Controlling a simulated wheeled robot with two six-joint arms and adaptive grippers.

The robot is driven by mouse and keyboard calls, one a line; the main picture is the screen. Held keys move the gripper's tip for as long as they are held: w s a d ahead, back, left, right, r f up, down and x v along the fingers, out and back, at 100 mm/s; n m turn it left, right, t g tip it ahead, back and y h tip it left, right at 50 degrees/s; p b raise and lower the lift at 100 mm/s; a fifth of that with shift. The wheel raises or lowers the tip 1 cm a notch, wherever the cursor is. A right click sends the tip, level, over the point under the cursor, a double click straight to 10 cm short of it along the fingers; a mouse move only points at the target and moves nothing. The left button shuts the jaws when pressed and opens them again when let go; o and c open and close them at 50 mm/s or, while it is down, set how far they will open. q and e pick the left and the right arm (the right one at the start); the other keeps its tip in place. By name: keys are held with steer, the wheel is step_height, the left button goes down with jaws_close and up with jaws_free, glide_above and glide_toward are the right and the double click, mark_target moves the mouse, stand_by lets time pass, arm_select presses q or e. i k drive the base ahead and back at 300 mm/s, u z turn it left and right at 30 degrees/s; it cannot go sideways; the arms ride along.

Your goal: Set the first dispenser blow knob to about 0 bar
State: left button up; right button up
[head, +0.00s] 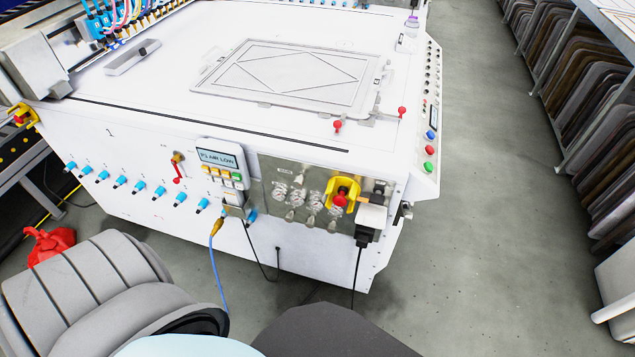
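A large white machine (205,125) fills the middle of the head view. On its front, a metal panel (268,165) carries a row of several small silver round fittings (280,189), with more silver parts below them. Several blue-tipped knobs or fittings (161,191) run in a slanting row along the front to the left. I cannot tell which of these is the first dispenser blow knob, and no pressure reading is legible.
A button box (219,158) has a small display, its text hard to read. A red knob on a yellow mount (342,197) is right of the fittings. A blue hose (218,270) and black cables hang below. Grey floor (490,220) is clear at right, before racks (590,120).

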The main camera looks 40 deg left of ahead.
mark_target(332, 228)
steer(key=u, duration=3.55)
steer(key=i, duration=1.75)
steer(key=z, duration=2.85)
